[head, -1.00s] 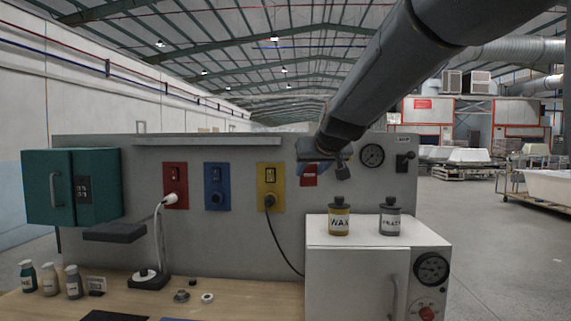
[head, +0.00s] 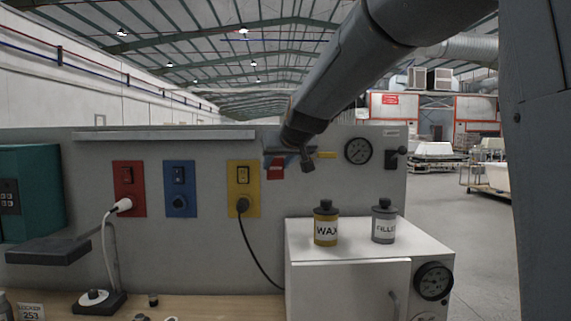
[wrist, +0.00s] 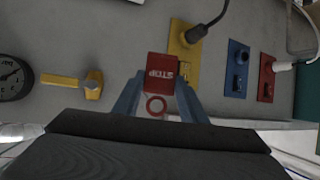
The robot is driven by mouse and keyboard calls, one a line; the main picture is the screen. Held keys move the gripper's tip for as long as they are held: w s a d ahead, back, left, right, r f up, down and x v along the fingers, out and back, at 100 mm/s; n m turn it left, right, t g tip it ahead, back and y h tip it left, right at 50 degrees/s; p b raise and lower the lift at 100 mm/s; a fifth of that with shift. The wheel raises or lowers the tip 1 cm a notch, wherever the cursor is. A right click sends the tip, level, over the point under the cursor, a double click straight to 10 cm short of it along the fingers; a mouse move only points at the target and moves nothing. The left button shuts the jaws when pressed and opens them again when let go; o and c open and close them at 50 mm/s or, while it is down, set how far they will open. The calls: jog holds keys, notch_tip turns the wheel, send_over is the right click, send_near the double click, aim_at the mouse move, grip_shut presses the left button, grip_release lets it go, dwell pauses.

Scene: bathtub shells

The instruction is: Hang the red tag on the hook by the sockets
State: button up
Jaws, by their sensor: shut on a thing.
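The red tag (wrist: 162,74) has white STOP lettering and a red ring at its end. My gripper (wrist: 159,84) is shut on it, with one blue-grey finger along each side in the wrist view. In the head view the tag (head: 277,168) hangs below my gripper (head: 275,153), in front of the grey panel, right of the yellow socket (head: 243,187). A yellow strip (wrist: 60,81) with a small tan piece (wrist: 93,85) at its end looks like the hook's mount. The strip (head: 327,155) shows right of the tag in the head view. The hook's shape is unclear.
Blue (head: 180,188) and red (head: 129,188) sockets line the panel, with cables at the red and yellow ones. A gauge (head: 357,150) is right of the strip. Wax (head: 326,225) and filler (head: 384,223) jars stand on a white cabinet (head: 300,262) below.

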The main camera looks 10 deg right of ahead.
jog(key=shift+w+d+f, duration=0.1)
jog(key=shift+w+d, duration=0.1)
jog(key=shift+w, duration=0.5)
jog(key=shift+w+d+f, duration=0.1)
jog(key=shift+w+d, duration=0.05)
jog(key=shift+w, duration=0.5)
jog(key=shift+w+d+f, duration=0.1)
jog(key=shift+w+d, duration=0.1)
jog(key=shift+w, duration=0.5)
jog(key=shift+w+d+f+b, duration=0.15)
jog(key=shift+w+f, duration=0.1)
jog(key=shift+w, duration=0.6)
jog(key=shift+w+d+f+b, duration=0.2)
jog(key=shift+w, duration=0.7)
jog(key=shift+w+d+f+b, duration=0.15)
jog(key=shift+w+f, duration=0.1)
jog(key=shift+w, duration=0.6)
jog(key=o, duration=1.1)
jog(key=shift+o, duration=0.2)
